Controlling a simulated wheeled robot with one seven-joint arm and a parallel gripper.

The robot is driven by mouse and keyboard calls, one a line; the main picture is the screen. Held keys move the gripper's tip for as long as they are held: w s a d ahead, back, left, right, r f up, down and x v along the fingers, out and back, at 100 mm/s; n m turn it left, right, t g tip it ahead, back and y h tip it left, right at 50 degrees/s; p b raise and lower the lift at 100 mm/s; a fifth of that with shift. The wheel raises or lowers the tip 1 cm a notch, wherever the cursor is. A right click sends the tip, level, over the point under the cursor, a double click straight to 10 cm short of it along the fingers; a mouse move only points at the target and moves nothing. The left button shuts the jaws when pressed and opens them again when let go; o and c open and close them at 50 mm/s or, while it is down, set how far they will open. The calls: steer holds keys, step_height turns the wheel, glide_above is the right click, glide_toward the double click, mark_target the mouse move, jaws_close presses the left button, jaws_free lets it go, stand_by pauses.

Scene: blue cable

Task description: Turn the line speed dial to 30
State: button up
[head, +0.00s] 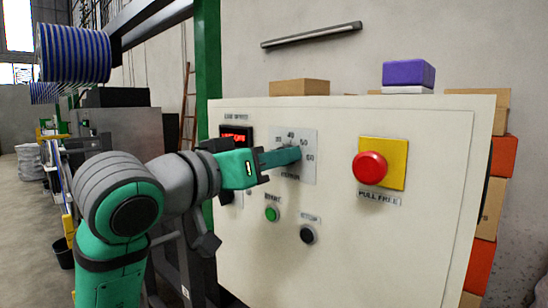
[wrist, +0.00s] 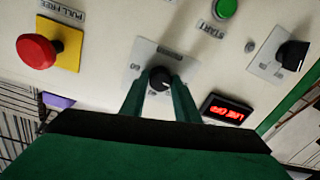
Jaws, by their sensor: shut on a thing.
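The line speed dial is a black round knob (wrist: 160,78) with a pale mark on a grey scale plate (head: 308,172). In the head view the plate shows numbers including 40, 50 and 60, and my fingers hide the knob. My gripper (head: 294,155) reaches the plate from the left. In the wrist view my gripper (wrist: 160,88) has one teal finger on each side of the knob, shut on it. The pointer's exact reading is too small to tell. A red-lit display (wrist: 227,111) beside the plate appears upside down in the wrist view and seems to read LINE OFF.
A red emergency button (head: 370,167) on a yellow plate sits right of the dial. Below are a green start button (head: 271,214) and a black button (head: 307,235). A black selector switch (wrist: 293,54) is near the panel's edge. Boxes (head: 300,87) stand behind the panel.

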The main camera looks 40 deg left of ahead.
steer(key=shift+a, duration=0.1)
steer(key=m, duration=0.8)
steer(key=shift+m, duration=0.3)
steer(key=shift+s, duration=0.1)
stand_by(0.4)
steer(key=o, duration=1)
steer(key=shift+d, duration=0.2)
steer(key=shift+o, duration=0.2)
steer(key=shift+a, duration=0.1)
